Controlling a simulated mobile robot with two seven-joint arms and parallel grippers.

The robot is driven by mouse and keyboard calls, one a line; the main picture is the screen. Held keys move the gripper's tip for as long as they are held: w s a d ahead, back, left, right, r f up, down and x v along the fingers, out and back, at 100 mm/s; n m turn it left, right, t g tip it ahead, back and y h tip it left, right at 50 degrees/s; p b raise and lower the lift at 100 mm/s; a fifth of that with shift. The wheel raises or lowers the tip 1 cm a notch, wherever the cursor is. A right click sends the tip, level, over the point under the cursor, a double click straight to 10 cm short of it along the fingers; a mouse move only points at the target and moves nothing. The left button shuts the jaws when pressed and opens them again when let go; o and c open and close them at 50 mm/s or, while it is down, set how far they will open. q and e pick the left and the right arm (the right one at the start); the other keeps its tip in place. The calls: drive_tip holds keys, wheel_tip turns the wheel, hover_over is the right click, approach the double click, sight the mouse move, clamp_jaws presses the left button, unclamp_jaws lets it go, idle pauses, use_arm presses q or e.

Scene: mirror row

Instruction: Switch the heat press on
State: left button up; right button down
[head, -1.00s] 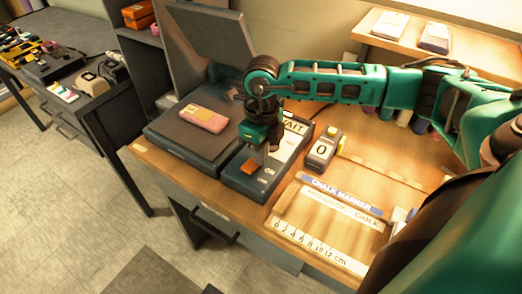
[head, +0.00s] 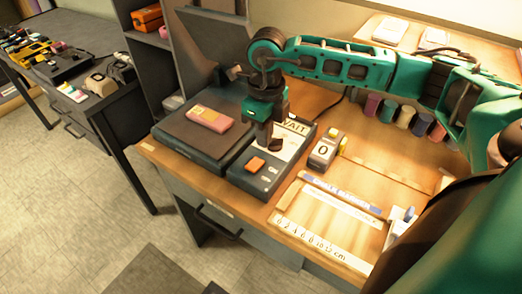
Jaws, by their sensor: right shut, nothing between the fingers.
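The heat press stands at the left of the wooden desk, with a dark flat base (head: 180,140) and a raised lid (head: 215,40). A dark control box (head: 245,183) sits at its right side, with an orange switch (head: 256,164) near its front and a white card reading "WAIT" (head: 292,138) behind. My right gripper (head: 269,148) is shut and empty, pointing down above the box just behind the switch. It hides part of the card. I cannot tell whether it touches the box or which way the switch is set. My left gripper is not in view.
A grey device marked "0" (head: 324,152) stands right of the box. Marked strips (head: 340,197) and a ruler (head: 310,240) lie at the desk's front. Several coloured bottles (head: 405,116) stand behind.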

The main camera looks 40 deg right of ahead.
wheel_tip(320, 180, up, 8)
drive_tip(key=d, duration=0.1)
drive_tip(key=shift+w+d, duration=0.3)
drive_tip(key=shift+w, duration=0.1)
